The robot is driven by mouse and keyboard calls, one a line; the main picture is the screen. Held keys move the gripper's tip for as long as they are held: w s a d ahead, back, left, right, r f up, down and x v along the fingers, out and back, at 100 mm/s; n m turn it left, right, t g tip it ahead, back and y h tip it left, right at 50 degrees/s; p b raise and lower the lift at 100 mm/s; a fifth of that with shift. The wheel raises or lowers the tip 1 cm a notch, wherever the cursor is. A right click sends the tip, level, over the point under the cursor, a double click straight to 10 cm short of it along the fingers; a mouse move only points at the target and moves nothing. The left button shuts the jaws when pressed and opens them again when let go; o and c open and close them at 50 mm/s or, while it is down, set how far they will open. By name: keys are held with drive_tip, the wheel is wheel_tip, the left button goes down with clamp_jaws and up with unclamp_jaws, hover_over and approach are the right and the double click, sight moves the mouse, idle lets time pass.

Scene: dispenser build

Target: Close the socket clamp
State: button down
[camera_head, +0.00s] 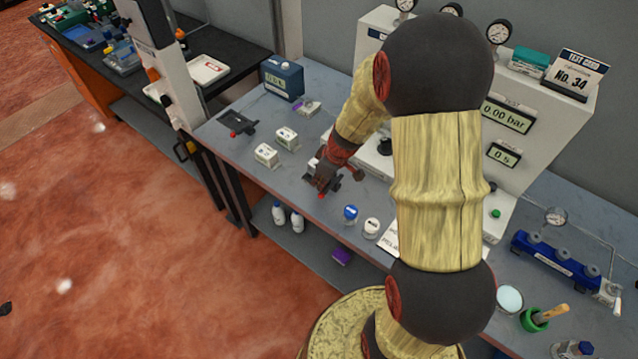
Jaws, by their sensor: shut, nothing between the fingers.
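My gripper (318,186) is small in the view, low over the middle of the grey bench, with its dark fingers shut and nothing seen between them. A small dark clamp-like fixture with red parts (336,183) lies directly at the fingertips, partly hidden by the gripper. I take it to be the socket clamp, but cannot tell whether it is open or closed, or whether my fingers touch it. A similar dark fixture with a red tip (238,124) lies further left on the bench.
White boxes (266,155) stand left of my gripper. A blue-capped jar (350,213) and a white-lidded jar (372,226) stand to its right, near the bench's front edge. A white test rig (535,115) with gauges rises behind. My arm hides part of the bench.

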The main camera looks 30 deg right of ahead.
drive_tip(key=shift+s+f+b, duration=0.15)
drive_tip(key=shift+b, duration=0.4)
drive_tip(key=n+b, duration=0.2)
drive_tip(key=b, duration=0.1)
drive_tip(key=shift+s+d+f, duration=0.1)
drive_tip(key=shift+s+f, duration=0.1)
drive_tip(key=shift+s, duration=0.2)
drive_tip(key=n+b, duration=0.1)
drive_tip(key=b, duration=0.2)
drive_tip(key=shift+s+d+n+g+y, duration=0.15)
drive_tip(key=shift+s+n+g+y, duration=0.25)
drive_tip(key=n+b, duration=0.1)
drive_tip(key=s+n+b, duration=0.1)
drive_tip(key=n, duration=0.1)
drive_tip(key=s+d+n+g+b, duration=0.1)
drive_tip(key=shift+r+n+y, duration=0.2)
drive_tip(key=shift+n+y, duration=0.1)
drive_tip(key=shift+y, duration=0.1)
drive_tip(key=n, duration=0.1)
drive_tip(key=s+d+n+g, duration=0.1)
drive_tip(key=n, duration=0.2)
drive_tip(key=shift+s+d+r+g+b, duration=0.1)
drive_tip(key=shift+s+d+g+b, duration=0.1)
drive_tip(key=shift+d+g+b, duration=0.15)
drive_tip(key=shift+s+d+n, duration=0.15)
drive_tip(key=shift+d, duration=0.35)
drive_tip(key=shift+s+d+n, duration=0.15)
drive_tip(key=shift+d, duration=0.5)
